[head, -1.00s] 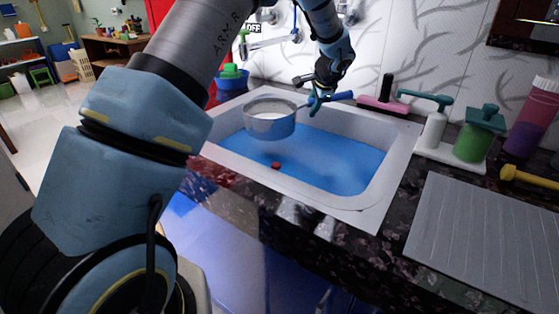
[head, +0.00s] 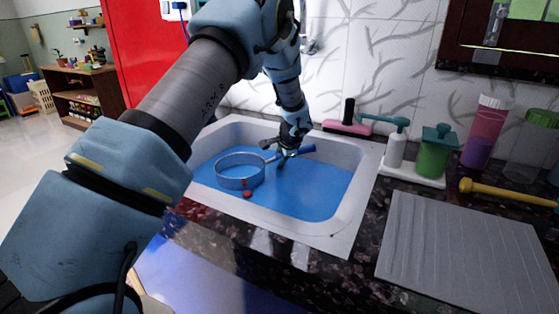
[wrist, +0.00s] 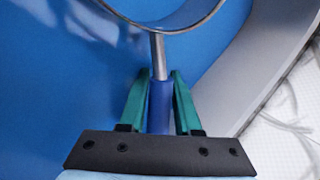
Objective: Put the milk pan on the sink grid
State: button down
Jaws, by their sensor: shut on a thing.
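The milk pan (head: 240,184), a round shiny metal pan with a blue-ended handle (head: 304,149), is inside the sink, towards its left side. Its inside looks blue in the head view. My gripper (head: 285,156) is shut on the handle, to the right of the pan. In the wrist view the green fingers of my gripper (wrist: 160,76) stand on both sides of the blue grip (wrist: 159,108), and the pan's rim (wrist: 165,29) shows at the top. The sink floor (head: 305,196) is plain blue; I cannot make out a separate grid or whether the pan touches the floor.
The pale sink rim (head: 322,238) surrounds the basin. A small red thing (head: 247,195) lies in front of the pan. To the right are a pink-based tool (head: 347,127), dispensers (head: 437,152), a grey drainboard (head: 450,250) and a yellow tool (head: 505,192). The basin's right part is clear.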

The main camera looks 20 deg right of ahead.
jog(key=c, duration=0.6)
grip_release()
jog(key=shift+r, duration=0.1)
jog(key=b+v, duration=0.2)
jog(key=v, duration=1)
jog(key=s+a+n+g, duration=0.1)
jog(key=a+n, duration=0.3)
jog(key=a, duration=0.6)
jog(key=s+a+n+g, duration=0.1)
jog(key=s+a+n, duration=0.3)
jog(key=a, duration=0.7)
jog(key=s+a+r+n+g, duration=0.1)
jog(key=s+a+n+g, duration=0.1)
jog(key=a, duration=0.9)
jog(key=shift+s+a+r+n+y, duration=0.15)
jog(key=shift+n+y, duration=0.25)
jog(key=shift+n, duration=0.5)
jog(key=s+a+n+g, duration=0.1)
jog(key=s+a+n, duration=0.4)
jog(key=s+a, duration=0.3)
jog(key=shift+s+f+n+h, duration=0.3)
jog(key=shift+s+h, duration=0.1)
jog(key=shift+s, duration=0.4)
jog(key=shift+a, duration=0.1)
